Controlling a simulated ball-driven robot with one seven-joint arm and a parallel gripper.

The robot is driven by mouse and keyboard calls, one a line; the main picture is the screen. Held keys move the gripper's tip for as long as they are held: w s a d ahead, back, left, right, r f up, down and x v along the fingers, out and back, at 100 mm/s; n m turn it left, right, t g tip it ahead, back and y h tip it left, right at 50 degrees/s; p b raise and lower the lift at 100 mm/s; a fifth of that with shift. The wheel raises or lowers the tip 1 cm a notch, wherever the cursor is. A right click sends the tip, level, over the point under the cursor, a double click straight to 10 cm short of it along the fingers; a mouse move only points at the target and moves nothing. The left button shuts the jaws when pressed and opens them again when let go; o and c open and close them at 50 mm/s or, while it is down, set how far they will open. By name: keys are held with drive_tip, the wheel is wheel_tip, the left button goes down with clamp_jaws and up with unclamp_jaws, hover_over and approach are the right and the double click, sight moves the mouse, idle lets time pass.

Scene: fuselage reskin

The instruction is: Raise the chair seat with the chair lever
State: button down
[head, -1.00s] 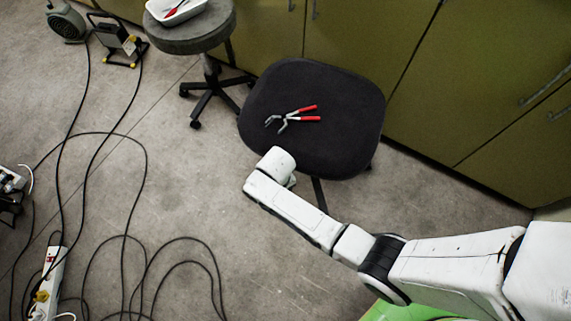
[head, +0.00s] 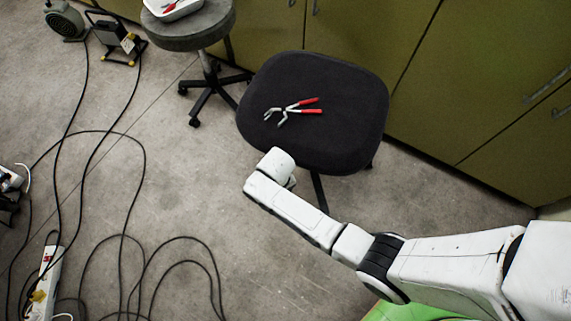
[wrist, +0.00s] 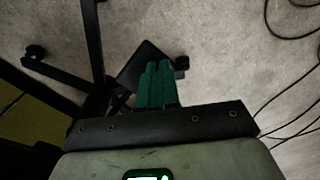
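The chair's dark padded seat (head: 340,110) is at the centre of the head view, with red-handled pliers (head: 308,107) lying on it. My gripper is hidden under the seat's near edge in the head view. In the wrist view my gripper (wrist: 157,75) has its two green fingers together. A flat black paddle, which looks like the chair lever (wrist: 139,60), shows right behind and beside the fingertips. It seems to touch them, but I cannot see it clamped between them. Black chair base legs (wrist: 60,83) show at the left of the wrist view.
A round grey stool (head: 190,37) holding a white tray (head: 178,12) stands behind the chair at the left. Olive cabinets (head: 350,40) close off the back and right. Black cables (head: 140,200) and a power strip (head: 47,275) lie on the floor at the left.

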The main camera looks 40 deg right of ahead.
drive_tip(key=shift+s+r+p, duration=0.15)
drive_tip(key=shift+r+p, duration=0.65)
drive_tip(key=shift+p, duration=0.25)
drive_tip(key=shift+s+r+p, duration=0.15)
drive_tip(key=shift+r+p, duration=0.6)
drive_tip(key=shift+p, duration=0.3)
idle(0.3)
drive_tip(key=shift+w+r+p, duration=0.2)
drive_tip(key=shift+r+p, duration=2.45)
drive_tip(key=shift+p, duration=0.3)
idle(0.5)
drive_tip(key=shift+r+p, duration=2.9)
drive_tip(key=shift+r, duration=0.05)
